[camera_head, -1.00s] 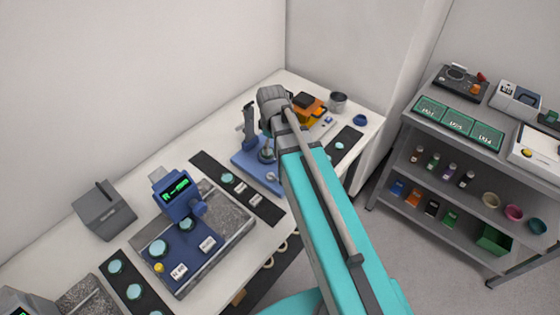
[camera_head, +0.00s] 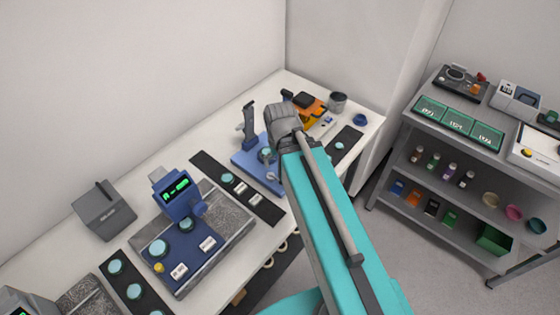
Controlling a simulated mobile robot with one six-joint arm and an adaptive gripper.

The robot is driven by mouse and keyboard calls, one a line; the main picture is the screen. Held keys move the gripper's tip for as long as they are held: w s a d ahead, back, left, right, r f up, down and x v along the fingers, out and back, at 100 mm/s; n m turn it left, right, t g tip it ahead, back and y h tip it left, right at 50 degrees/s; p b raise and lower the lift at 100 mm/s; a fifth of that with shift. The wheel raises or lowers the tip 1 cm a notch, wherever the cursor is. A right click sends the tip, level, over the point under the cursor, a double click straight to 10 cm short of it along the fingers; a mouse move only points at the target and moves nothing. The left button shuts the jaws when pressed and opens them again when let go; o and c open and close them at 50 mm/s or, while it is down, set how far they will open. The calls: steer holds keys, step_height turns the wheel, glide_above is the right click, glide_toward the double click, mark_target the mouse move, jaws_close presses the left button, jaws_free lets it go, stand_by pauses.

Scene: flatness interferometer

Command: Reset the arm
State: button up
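My arm, with a teal link, reaches from the bottom of the head view up over the right half of the white bench (camera_head: 228,262). Its grey wrist end is above the bench, in front of the blue stand (camera_head: 248,160). My gripper's fingers are hidden behind the arm, so I cannot see whether they are open or hold anything.
A blue instrument with a green display (camera_head: 178,194) stands on a granite plate at the bench's middle. A grey box (camera_head: 104,212) is at its left. An orange device (camera_head: 310,105), grey cup (camera_head: 338,102) and blue ring (camera_head: 360,120) lie beyond my wrist. A grey shelf (camera_head: 398,146) stands right.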

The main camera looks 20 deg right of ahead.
step_height(320, 180, down, 4)
steer(key=b, duration=0.4)
